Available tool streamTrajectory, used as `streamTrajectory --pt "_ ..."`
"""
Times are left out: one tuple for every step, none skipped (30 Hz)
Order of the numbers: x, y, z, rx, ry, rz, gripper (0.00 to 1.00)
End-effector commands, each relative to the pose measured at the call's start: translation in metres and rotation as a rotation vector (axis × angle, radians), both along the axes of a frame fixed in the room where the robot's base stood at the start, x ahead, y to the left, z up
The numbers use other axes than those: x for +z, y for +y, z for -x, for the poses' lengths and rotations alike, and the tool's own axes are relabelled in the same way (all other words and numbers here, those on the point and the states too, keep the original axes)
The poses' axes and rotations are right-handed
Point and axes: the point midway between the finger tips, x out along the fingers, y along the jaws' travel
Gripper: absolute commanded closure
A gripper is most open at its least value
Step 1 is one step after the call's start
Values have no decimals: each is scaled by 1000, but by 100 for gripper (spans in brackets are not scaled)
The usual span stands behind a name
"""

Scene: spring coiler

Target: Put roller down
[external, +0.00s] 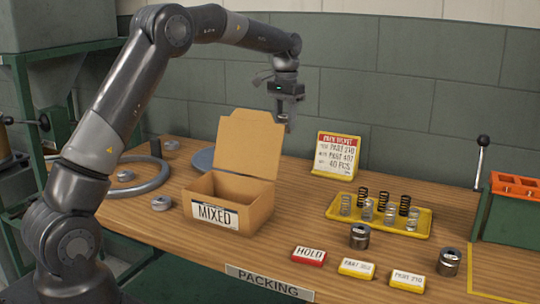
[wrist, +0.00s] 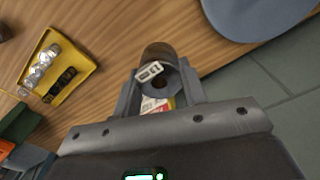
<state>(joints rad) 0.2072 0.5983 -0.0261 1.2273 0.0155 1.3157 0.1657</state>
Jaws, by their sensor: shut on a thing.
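My gripper (external: 288,122) hangs high above the back of the packing bench, to the right of the open MIXED box's raised flap. In the wrist view my gripper (wrist: 157,92) is shut on the roller (wrist: 160,56), a dark metal cylinder with a small white label on its end. The roller is hard to make out in the external view.
The cardboard MIXED box (external: 255,215) stands mid-bench. A yellow tray (external: 338,208) holds several springs. The pack ticket sign (external: 340,155) stands at the back. HOLD (external: 309,256) and part labels (external: 356,268) line the front. A green machine (external: 515,215) is at right. Bare wood lies right of the box.

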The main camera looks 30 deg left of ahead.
Motion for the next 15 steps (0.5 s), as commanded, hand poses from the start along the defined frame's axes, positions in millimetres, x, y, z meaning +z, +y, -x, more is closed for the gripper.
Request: streamTrajectory --pt "-1 -11 -3 1 -1 0 97" --pt "-1 -16 -4 4 -1 0 97" --pt "-7 -16 -5 7 3 -1 97" --pt "-14 -15 -4 8 3 -1 97" --pt "-19 -14 -4 8 4 -2 97" --pt "-24 -15 -4 7 2 -1 97" --pt "-28 -14 -4 7 2 -1 97" --pt "-34 -15 -4 7 3 -1 97" --pt "-40 -15 -4 7 1 0 97" --pt "-43 -15 -4 7 1 0 97" --pt "-46 -15 -4 7 1 0 97" --pt "-51 -14 -4 7 1 0 97" --pt "-55 -14 -4 7 1 0 97" --pt "-60 -14 -4 7 2 -1 97" --pt "-68 -14 -4 7 2 -1 97"
